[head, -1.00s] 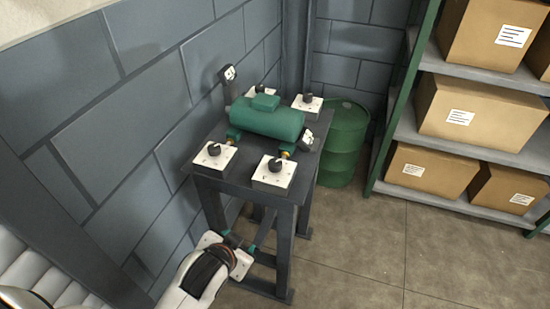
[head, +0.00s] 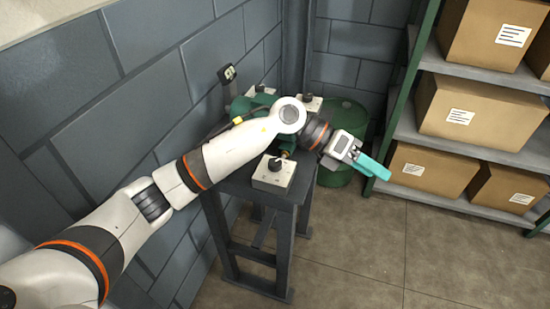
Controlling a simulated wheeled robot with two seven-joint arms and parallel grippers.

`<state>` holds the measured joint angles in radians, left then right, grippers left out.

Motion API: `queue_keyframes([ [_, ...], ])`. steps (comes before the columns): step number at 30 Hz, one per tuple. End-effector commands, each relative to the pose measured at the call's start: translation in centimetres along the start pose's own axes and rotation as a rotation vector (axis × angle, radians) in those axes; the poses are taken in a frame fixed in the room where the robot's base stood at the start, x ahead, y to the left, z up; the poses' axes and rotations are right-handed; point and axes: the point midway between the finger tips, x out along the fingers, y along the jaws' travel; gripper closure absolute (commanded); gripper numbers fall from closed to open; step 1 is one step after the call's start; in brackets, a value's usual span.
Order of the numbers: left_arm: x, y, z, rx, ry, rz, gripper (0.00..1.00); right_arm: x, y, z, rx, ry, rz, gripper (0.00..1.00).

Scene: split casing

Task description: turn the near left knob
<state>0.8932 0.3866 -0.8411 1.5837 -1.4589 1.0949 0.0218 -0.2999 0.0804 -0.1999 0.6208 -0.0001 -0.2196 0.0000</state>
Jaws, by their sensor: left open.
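The near left knob is hidden behind my left arm, which crosses over the dark table (head: 287,192). The near right knob (head: 275,163) is black and sits on a white box (head: 272,176) at the table's front right corner. My left gripper (head: 379,172) has teal fingers and is open and empty. It is beyond the table's right side, above the floor, to the right of the near right knob and apart from it. My right gripper is not in view.
A green casing (head: 243,106) on the table is mostly covered by my arm. A green drum (head: 345,117) stands behind the table. Shelves with cardboard boxes (head: 484,110) stand at the right. A block wall runs along the left. The front floor is clear.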

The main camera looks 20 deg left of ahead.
Motion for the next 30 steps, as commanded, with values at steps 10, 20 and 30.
queue_keyframes([
  [10,-16.4,-10.2,0.7,0.007,-0.645,-0.738,0.44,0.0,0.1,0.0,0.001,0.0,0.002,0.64],
  [20,-19.4,-11.8,1.9,-0.047,-0.738,-0.852,0.44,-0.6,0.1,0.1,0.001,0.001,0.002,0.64],
  [30,-16.4,-16.2,5.9,-0.047,-0.736,-0.848,0.44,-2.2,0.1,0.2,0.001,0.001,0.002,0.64],
])
